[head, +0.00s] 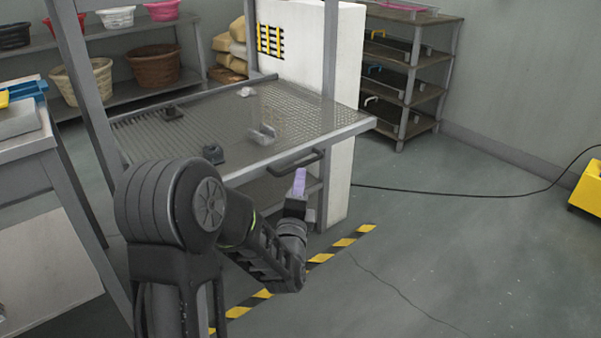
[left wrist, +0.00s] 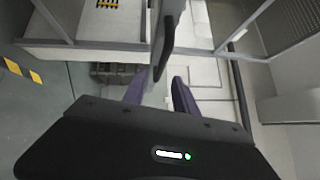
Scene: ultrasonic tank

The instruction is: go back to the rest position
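My left gripper (head: 299,184), with purple fingers, is just below the dark handle (head: 296,163) on the front edge of the perforated metal shelf (head: 205,118). In the left wrist view the two fingers of the gripper (left wrist: 160,84) stand apart. The dark handle bar (left wrist: 165,48) shows beyond and partly across the gap between them; I cannot tell whether they touch it. My right gripper is in neither view.
Small dark and light fixtures, such as a grey one (head: 262,135), sit on the shelf. A white cabinet (head: 340,110) stands behind it. A cable (head: 450,193) runs to a yellow box (head: 588,190). The floor at right (head: 470,250) is otherwise clear.

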